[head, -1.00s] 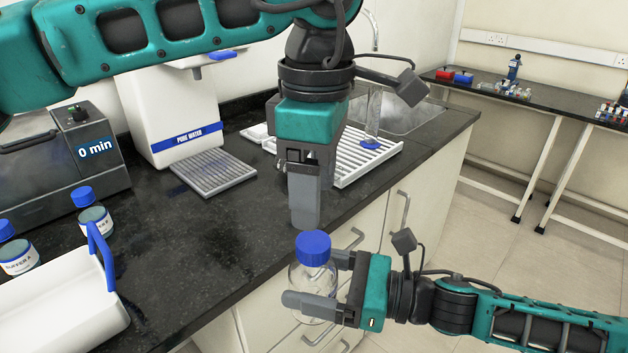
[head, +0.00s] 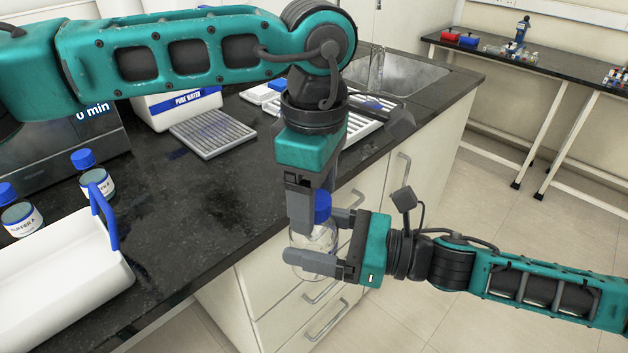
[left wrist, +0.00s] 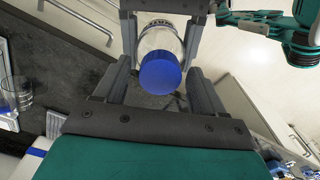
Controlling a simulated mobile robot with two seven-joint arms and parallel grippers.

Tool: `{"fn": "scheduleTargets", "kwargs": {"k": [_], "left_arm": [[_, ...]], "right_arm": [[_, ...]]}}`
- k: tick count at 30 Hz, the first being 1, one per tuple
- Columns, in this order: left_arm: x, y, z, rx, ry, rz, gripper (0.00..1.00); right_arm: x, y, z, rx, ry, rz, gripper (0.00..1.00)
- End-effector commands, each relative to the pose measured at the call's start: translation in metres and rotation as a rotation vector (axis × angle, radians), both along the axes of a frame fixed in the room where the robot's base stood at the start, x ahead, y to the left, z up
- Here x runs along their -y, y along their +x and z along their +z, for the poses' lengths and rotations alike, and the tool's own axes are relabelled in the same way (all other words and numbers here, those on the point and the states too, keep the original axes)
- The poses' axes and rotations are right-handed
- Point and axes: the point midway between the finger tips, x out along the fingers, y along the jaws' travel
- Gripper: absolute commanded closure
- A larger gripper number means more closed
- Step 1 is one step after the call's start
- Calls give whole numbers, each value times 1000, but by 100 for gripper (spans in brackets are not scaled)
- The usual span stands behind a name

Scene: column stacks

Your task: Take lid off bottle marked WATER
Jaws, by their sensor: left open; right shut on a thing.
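A clear glass bottle (head: 313,238) with a blue lid (head: 322,204) is held upright in my right gripper (head: 318,240), in front of the counter's edge. No WATER marking can be read on it. My left gripper (head: 312,210) points down from above with its fingers around the lid and partly hides it. In the left wrist view the blue lid (left wrist: 160,73) lies between my open left fingers, with gaps on both sides. The lid is on the bottle.
On the black counter (head: 200,215) are two blue-capped bottles (head: 92,175), a white tray with a blue handle (head: 60,270), a PURE WATER dispenser (head: 180,105) and a grey drip grate (head: 212,135). A white rack and sink (head: 410,80) lie behind my left gripper.

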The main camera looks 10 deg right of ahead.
Motion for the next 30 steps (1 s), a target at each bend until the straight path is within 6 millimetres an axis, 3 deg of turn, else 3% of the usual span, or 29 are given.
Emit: {"fn": "scheduleTargets", "kwargs": {"k": [4,23,26,30], "left_arm": [[0,0,0,0,0,0,30],[0,0,0,0,-1,0,90],[0,0,0,0,-1,16,90],[0,0,1,1,-2,160,90]], "right_arm": [[0,0,1,2,1,1,100],[0,0,1,2,1,1,100],[0,0,1,2,1,1,100],[0,0,1,2,1,1,100]]}}
